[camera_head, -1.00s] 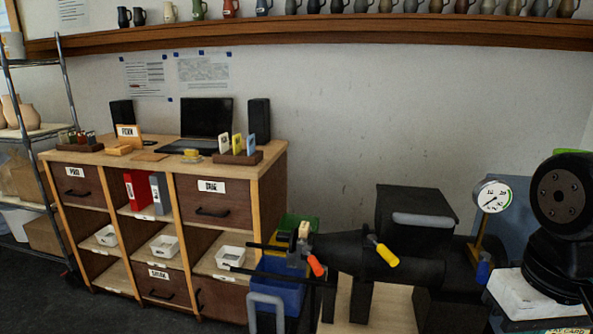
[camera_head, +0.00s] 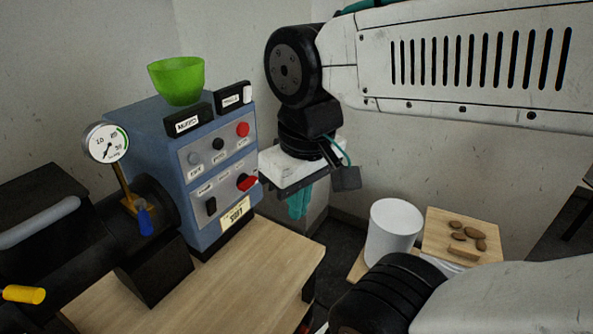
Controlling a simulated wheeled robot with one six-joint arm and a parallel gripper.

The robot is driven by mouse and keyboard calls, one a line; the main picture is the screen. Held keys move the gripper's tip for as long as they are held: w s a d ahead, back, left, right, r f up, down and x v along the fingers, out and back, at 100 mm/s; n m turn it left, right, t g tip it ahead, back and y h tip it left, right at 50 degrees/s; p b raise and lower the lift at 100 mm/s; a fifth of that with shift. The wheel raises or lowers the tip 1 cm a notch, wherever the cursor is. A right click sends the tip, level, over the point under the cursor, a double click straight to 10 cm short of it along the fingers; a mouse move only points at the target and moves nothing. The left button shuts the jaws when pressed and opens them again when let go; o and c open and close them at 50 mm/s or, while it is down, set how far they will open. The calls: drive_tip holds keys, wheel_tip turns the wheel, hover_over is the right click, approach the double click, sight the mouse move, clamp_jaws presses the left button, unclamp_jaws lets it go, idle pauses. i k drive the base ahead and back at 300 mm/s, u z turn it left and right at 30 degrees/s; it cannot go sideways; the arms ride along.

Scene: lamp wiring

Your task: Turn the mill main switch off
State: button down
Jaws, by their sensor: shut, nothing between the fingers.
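The blue machine (camera_head: 175,150) stands on a wooden bench with a control panel on its front. The panel has a red round button (camera_head: 242,129), a red rotary knob (camera_head: 246,183) and a black switch (camera_head: 210,206). The small labels are too blurred to tell which is the main switch, and the knob's setting is unclear. A black labelled box (camera_head: 232,98) with a white part sits on top. My gripper (camera_head: 298,204), with teal fingers pointing down, is right of the panel. It is shut and empty, apart from the controls in the picture.
A green bowl (camera_head: 177,79) sits on the machine. A pressure gauge (camera_head: 107,143) and black barrel with a yellow handle (camera_head: 24,294) are at left. A white cylinder (camera_head: 393,232) and wooden board with brown pieces (camera_head: 445,228) are at right. The bench top (camera_head: 235,284) is clear in front.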

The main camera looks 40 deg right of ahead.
sight(243, 182)
drive_tip(key=z, duration=0.4)
drive_tip(key=k, duration=1.15)
drive_tip(key=u, duration=0.7)
drive_tip(key=i, duration=1.15)
drive_tip(key=z, duration=0.45)
